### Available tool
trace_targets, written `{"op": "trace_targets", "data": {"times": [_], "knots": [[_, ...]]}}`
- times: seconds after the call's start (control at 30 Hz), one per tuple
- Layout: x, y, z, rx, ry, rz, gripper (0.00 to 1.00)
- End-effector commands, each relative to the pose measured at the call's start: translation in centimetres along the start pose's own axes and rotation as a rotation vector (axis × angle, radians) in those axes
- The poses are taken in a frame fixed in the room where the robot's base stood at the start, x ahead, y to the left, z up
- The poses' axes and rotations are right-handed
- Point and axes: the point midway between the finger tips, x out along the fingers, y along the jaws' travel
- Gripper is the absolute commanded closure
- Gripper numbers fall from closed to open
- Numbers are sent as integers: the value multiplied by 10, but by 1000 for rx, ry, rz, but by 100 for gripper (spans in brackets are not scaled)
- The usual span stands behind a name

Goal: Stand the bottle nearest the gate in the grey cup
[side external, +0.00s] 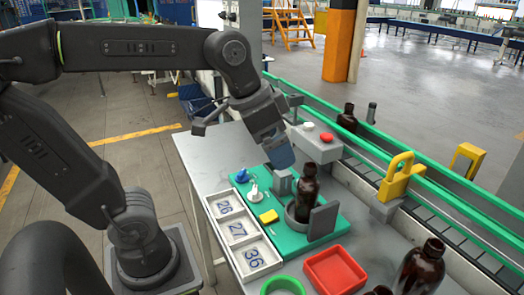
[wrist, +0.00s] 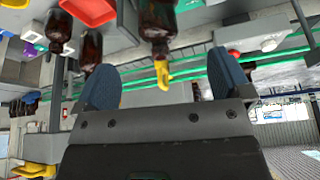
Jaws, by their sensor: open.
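A dark amber bottle (side external: 307,190) stands upright on the green mat, its base inside the low grey cup (side external: 293,214). The yellow gate (side external: 397,178) stands on a grey block beside the conveyor, to the right of this bottle. My gripper (side external: 281,158) is open and empty, above and to the left of the bottle, apart from it. In the wrist view a bottle (wrist: 157,22) hangs in the upside-down picture between the two blue fingers, with the yellow gate (wrist: 150,77) behind it. Other amber bottles stand at lower right (side external: 420,267) and on the conveyor side (side external: 347,118).
A white tray with numbered cells (side external: 222,208) lies at the mat's left edge. A grey upright plate (side external: 323,221) stands beside the cup. A box with a red button (side external: 327,137) stands behind. Green conveyor rails run along the right.

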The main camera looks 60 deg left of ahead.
Motion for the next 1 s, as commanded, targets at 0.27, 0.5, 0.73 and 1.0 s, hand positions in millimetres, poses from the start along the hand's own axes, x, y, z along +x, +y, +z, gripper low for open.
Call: {"op": "trace_targets", "data": {"times": [0.27, 0.5, 0.73, 1.0], "knots": [[23, -2, 73, -176, 64, -81, 4], [26, -2, 78, -193, 69, -87, 4], [26, -2, 78, -191, 69, -87, 4], [25, -2, 78, -190, 69, -87, 4]]}}
